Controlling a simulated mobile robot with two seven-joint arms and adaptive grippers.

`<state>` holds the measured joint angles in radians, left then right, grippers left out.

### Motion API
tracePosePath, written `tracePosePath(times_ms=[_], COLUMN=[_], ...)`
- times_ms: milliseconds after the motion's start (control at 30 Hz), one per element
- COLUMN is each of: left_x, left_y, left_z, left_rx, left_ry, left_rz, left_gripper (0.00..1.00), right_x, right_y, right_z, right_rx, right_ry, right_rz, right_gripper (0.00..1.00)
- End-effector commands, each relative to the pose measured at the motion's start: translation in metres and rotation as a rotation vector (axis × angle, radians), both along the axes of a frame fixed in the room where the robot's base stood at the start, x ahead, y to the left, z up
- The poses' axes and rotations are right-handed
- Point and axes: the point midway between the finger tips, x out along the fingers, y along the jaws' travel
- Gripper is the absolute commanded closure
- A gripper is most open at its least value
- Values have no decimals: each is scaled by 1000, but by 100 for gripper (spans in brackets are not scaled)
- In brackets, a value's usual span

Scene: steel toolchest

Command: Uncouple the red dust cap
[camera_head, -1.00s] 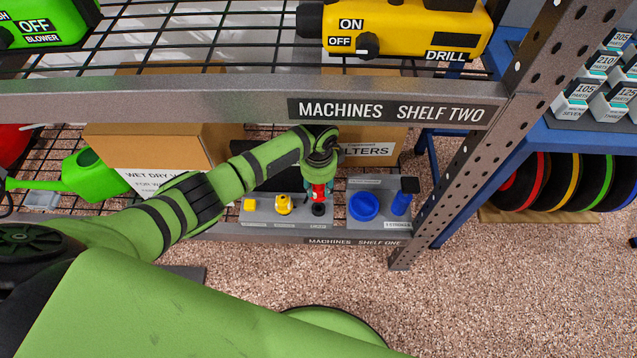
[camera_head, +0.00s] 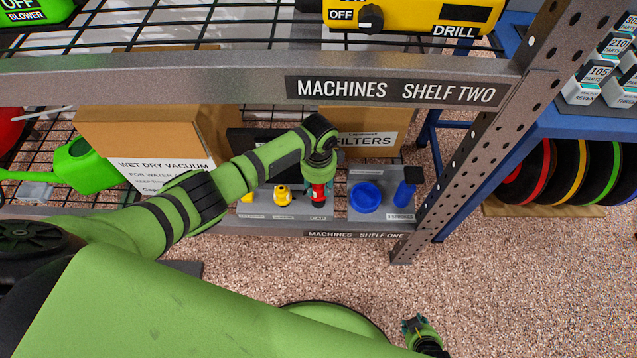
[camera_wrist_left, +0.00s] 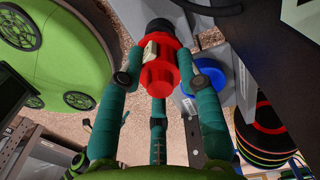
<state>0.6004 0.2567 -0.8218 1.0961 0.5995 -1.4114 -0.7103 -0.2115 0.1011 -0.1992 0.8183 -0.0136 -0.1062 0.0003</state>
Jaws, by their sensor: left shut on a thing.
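The red dust cap (camera_wrist_left: 162,68) sits between the teal fingers of my left gripper (camera_wrist_left: 170,80) in the left wrist view. The fingers are closed around it. A black round part (camera_wrist_left: 160,27) lies at the cap's far end; I cannot tell whether the two are still joined. In the head view my left gripper (camera_head: 318,184) points down over the right end of a grey stand (camera_head: 288,213) on the lower shelf, with the red cap (camera_head: 318,194) between its fingers. My right gripper (camera_head: 418,328) shows low at the right, away from the shelf; its jaw opening is unclear.
A grey holder beside the stand carries a blue round cap (camera_head: 365,197) and an upright blue part (camera_head: 403,194). Yellow fittings (camera_head: 282,194) stand left of my gripper. The shelf-two beam (camera_head: 200,78) passes above my arm. A perforated post (camera_head: 465,165) stands right.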

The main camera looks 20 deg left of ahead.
Motion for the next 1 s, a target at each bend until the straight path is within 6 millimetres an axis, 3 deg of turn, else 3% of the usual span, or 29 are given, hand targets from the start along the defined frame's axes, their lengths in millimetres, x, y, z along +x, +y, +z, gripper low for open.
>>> tracePosePath(times_ms=[133, 1000], left_x=[0, 0], left_y=[0, 0], left_z=[-1, -1], left_rx=[0, -1], left_ry=[0, 0], left_rz=[0, 0], left_gripper=[100, 100], right_x=[9, -1], right_y=[1, 0], right_z=[3, 3], right_rx=[1, 0], right_ry=[-16, 2], right_rz=[1, 0], right_gripper=[60, 60])
